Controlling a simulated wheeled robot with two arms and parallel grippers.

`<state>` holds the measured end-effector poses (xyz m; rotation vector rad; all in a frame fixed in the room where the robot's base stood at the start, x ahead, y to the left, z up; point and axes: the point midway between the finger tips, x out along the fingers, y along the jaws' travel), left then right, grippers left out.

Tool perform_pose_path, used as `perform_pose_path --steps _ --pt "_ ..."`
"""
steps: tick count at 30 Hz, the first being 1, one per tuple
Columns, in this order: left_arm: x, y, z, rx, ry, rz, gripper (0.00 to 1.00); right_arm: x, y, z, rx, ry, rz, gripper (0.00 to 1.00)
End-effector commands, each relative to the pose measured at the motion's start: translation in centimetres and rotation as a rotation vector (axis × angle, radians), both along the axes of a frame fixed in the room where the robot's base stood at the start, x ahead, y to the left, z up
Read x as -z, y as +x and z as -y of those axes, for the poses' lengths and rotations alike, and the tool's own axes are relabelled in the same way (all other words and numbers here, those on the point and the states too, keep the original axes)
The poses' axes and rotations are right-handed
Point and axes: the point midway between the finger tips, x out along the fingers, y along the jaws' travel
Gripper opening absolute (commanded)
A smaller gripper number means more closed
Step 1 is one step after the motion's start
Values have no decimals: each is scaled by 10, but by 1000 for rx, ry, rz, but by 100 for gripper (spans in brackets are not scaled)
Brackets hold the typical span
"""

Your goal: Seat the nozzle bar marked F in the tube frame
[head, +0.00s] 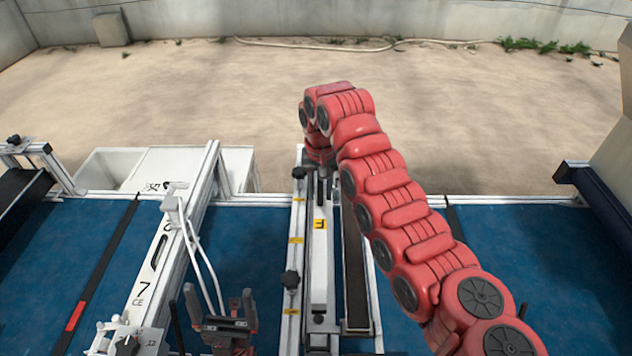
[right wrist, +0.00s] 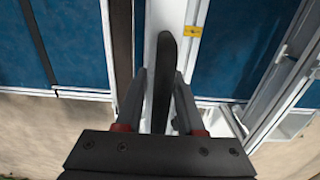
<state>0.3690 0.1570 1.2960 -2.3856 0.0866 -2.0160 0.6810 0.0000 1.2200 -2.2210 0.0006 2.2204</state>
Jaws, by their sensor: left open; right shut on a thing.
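The nozzle bar (head: 319,262) is long and white, with a yellow label marked F. It lies lengthwise alongside a pale metal rail (head: 296,262) with black knobs and yellow tags, seemingly part of the tube frame. I cannot tell whether the bar rests fully down in it. My right gripper (head: 322,186) is at the bar's far end, partly hidden by my red arm. In the right wrist view its fingers are shut on a black upright handle (right wrist: 163,75) over the white bar. My left gripper (head: 228,312) is open and empty, left of the rail's near end.
A white unit marked 7 (head: 150,270) with pale hoses stands left of my left gripper. A dark strip (head: 355,270) runs right of the bar. White bins (head: 165,168) stand beyond the blue surface (head: 550,265), which is clear at right.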

Motion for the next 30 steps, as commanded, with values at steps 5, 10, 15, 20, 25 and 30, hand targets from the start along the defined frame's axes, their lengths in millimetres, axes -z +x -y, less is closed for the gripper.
perform_pose_path --steps 5,10,15,20,25,30 --pt "0 0 0 0 0 0 100 10 0 -2 -1 3 1 0" --pt "2 0 0 0 0 0 100 28 -1 -1 -1 0 0 0" --pt "7 0 0 0 0 0 100 46 0 0 -1 0 0 0" --pt "6 0 0 0 0 0 100 61 -1 0 -1 -1 -3 0" --pt "4 0 0 0 0 0 100 79 -1 0 -1 0 -1 0" --pt "0 0 0 0 0 1 100 96 -1 0 -1 -2 -3 0"
